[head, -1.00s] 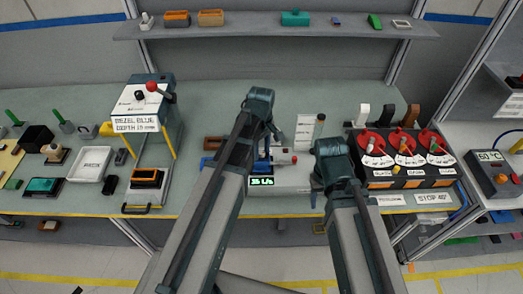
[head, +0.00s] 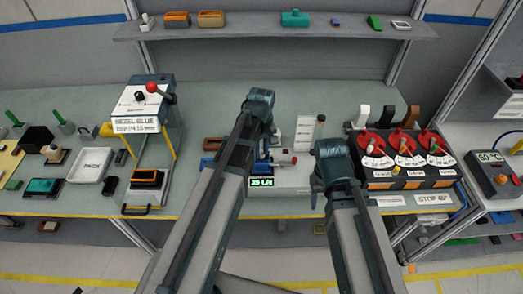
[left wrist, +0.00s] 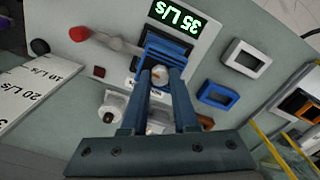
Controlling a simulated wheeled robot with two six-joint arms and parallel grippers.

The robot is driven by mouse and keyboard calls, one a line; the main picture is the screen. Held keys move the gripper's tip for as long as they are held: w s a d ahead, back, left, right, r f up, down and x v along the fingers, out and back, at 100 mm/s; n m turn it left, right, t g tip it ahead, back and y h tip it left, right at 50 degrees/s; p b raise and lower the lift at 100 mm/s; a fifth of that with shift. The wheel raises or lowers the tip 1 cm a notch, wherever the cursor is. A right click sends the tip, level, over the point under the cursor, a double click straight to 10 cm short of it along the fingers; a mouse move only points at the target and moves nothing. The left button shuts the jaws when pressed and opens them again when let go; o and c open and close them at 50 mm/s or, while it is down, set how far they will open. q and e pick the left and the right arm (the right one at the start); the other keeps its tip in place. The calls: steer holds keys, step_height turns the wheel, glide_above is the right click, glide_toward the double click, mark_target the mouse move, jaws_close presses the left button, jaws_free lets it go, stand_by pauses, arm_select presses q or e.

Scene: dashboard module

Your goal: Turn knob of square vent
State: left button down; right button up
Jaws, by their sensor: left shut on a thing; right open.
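In the left wrist view a blue square vent (left wrist: 172,50) sits on a pale panel, with a small light grey knob (left wrist: 159,74) at its front. My left gripper (left wrist: 160,84) is shut on this knob, one blue finger on each side. A green-lit display (left wrist: 178,14) by the vent reads 35 L/s; it also shows in the head view (head: 262,183). In the head view my left arm hides most of the vent. My right gripper (head: 316,196) hangs open and empty to the right of the display.
A white card with L/s markings (left wrist: 32,88) stands beside the panel. A red knob (left wrist: 79,33) is near the vent. Right of my right arm stands a block with several red dials (head: 405,142). A white tray (head: 91,164) lies at left.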

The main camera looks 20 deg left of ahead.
mark_target(262, 153)
arm_select(q)
steer(key=m, duration=0.4)
steer(key=shift+m, duration=0.4)
stand_by(0.4)
steer(key=c, duration=0.7)
jaws_free()
steer(key=shift+o, duration=0.2)
steer(key=shift+r, duration=0.1)
step_height(262, 153, up, 14)
steer(key=p, duration=1.3)
steer(key=shift+p, duration=0.4)
steer(key=shift+f, duration=0.2)
